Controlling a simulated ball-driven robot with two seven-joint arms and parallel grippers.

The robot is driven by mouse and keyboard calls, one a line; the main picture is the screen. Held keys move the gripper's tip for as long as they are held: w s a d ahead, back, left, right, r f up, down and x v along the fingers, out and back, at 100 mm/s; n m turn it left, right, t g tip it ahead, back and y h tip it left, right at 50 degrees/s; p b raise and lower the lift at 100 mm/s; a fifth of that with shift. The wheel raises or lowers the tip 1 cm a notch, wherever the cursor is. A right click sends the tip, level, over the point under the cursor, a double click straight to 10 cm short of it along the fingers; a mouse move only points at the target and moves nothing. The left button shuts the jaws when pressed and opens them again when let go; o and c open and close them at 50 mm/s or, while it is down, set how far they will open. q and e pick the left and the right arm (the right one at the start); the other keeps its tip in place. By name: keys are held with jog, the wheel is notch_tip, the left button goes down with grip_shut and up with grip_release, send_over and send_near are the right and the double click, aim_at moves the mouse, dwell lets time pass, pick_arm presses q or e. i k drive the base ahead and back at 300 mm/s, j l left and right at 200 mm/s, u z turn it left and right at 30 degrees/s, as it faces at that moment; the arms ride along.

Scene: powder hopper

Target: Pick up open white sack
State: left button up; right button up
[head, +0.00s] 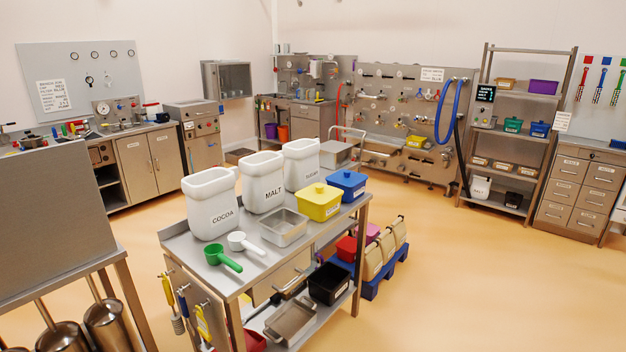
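Neither of my grippers is in view. Three white open-topped containers stand upright on the steel work table: one marked COCOA (211,206), one marked MALT (263,186) and a third (301,165) behind them. They look like rigid tubs rather than sacks. A small white item (480,188) with a dark label stands on the low shelf of the rack at the right; it is too small to tell if it is a sack or if it is open. Several beige sacks (374,261) stand on a blue pallet (371,288) behind the table.
The steel table (187,244) also bears a green scoop (222,259), a white scoop (245,243), a steel tray (284,227), a yellow bin (320,203) and a blue bin (347,184). A steel unit (50,225) blocks the left. Open floor (460,270) lies at the right.

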aim_at(261, 173)
jog(key=i+l+z, duration=0.25)
jog(key=i, duration=0.25)
jog(key=i+z, duration=0.25)
jog(key=i, duration=0.3)
